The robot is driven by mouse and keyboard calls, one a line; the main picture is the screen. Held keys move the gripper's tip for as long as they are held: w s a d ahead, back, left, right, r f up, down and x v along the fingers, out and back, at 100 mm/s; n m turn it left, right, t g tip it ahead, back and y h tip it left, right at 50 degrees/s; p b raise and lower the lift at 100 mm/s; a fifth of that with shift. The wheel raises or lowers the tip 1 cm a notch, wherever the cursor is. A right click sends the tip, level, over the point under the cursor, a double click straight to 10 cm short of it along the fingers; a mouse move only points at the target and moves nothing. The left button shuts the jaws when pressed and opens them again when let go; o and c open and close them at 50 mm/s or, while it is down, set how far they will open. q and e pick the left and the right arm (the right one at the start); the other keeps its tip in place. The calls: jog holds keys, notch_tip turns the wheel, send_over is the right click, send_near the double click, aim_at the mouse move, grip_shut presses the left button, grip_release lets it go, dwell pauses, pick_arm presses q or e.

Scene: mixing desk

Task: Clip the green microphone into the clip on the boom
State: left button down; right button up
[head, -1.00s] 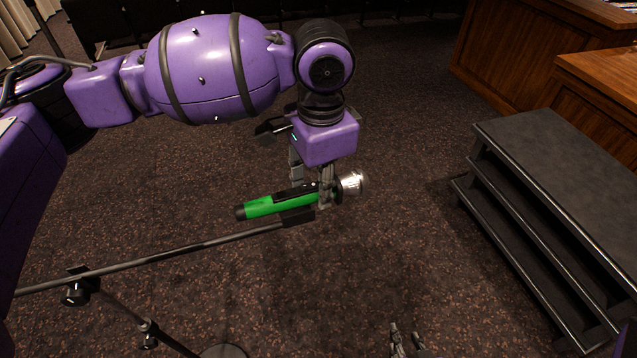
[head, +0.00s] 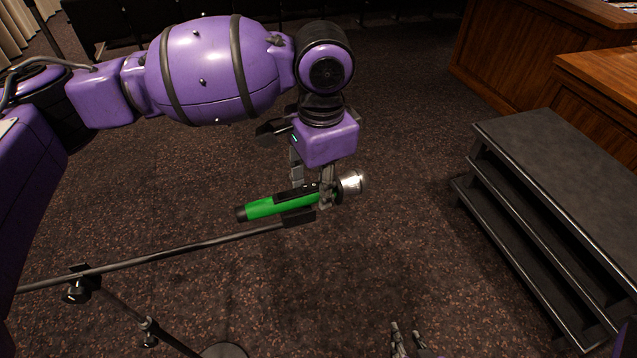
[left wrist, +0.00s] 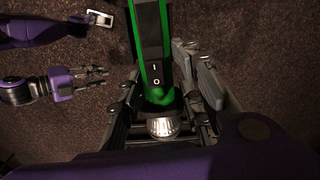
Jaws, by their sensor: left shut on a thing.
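The green microphone (head: 268,206) has a silver grille and a dark switch panel, and lies nearly level, grille to the right. My left gripper (head: 313,188) is shut on it near the grille; the left wrist view shows the microphone's green body (left wrist: 152,40) between the fingers. The dark clip (head: 299,217) is at the right end of the boom (head: 190,246), just under the microphone's middle in the head view. Whether they touch is unclear. My right gripper (head: 405,334) is low and empty, its fingers apart; it also shows in the left wrist view (left wrist: 92,79).
The boom's stand (head: 120,312) and round base (head: 223,351) are at lower left. Dark steps (head: 550,145) stand at the right, with wooden desks (head: 520,45) behind them. The carpet between the microphone and the steps is clear.

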pick_arm(q)
jog(key=shift+s+a+f, duration=0.15)
jog(key=shift+s+f, duration=0.1)
jog(key=shift+f, duration=0.75)
jog(key=c, duration=1.4)
grip_release()
jog(key=shift+w, duration=0.15)
jog(key=o, duration=0.3)
jog(key=shift+w+a, duration=0.1)
jog(key=shift+w+r, duration=0.1)
jog(key=shift+r, duration=0.05)
jog(key=o, duration=0.5)
jog(key=shift+r, duration=0.15)
jog(key=shift+r, duration=0.1)
